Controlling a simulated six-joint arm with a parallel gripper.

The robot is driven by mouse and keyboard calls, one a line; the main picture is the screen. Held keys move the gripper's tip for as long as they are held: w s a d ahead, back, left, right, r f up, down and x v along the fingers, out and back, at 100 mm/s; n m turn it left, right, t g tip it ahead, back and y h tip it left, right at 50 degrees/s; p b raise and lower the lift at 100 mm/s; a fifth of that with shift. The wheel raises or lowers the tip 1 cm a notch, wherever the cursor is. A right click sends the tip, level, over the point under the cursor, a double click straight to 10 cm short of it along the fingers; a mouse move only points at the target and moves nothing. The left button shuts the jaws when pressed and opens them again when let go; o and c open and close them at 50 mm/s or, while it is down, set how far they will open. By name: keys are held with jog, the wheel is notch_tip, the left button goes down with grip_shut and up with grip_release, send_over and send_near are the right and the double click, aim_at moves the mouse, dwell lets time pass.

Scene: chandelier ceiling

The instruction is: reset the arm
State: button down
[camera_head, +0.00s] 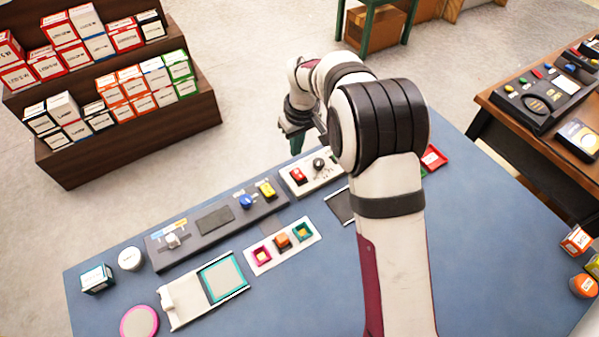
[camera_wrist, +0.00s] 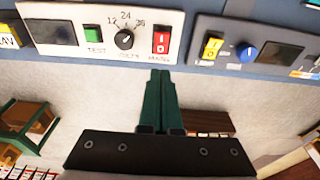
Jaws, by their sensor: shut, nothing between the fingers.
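My gripper (camera_head: 297,143) hangs at the far edge of the blue table (camera_head: 500,270), beside the white switch panel (camera_head: 333,175). In the wrist view its two green fingers (camera_wrist: 161,74) lie together with nothing between them. Their tips appear just short of that panel's edge, below the red rocker switch (camera_wrist: 161,41). I cannot tell the height of the tips above the floor or table. My arm (camera_head: 390,190) reaches from the front across the table and hides part of it.
A dark control panel (camera_head: 213,220) with a blue knob (camera_head: 246,201) and yellow switch (camera_head: 266,189) stands left of the white panel. A white tray (camera_head: 262,258) and small boxes lie nearer. A wooden shelf (camera_head: 130,130) of boxes stands beyond. The table's right part is mostly clear.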

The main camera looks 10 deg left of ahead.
jog(key=s+d+r+m, duration=0.4)
jog(key=s+d+r, duration=0.3)
jog(key=d+r, duration=0.1)
jog(key=s+d+r+m, duration=0.1)
jog(key=s+d+m, duration=0.2)
jog(key=s, duration=0.5)
jog(key=s+d+r+m+g, duration=0.1)
jog(key=s+d+m, duration=0.3)
jog(key=s, duration=0.5)
jog(key=s+d+r+m, duration=0.1)
jog(key=s+d+m, duration=0.2)
jog(key=s, duration=0.5)
jog(key=shift+s+d+m+y, duration=0.3)
jog(key=shift+s+d, duration=0.05)
jog(key=shift+d, duration=0.05)
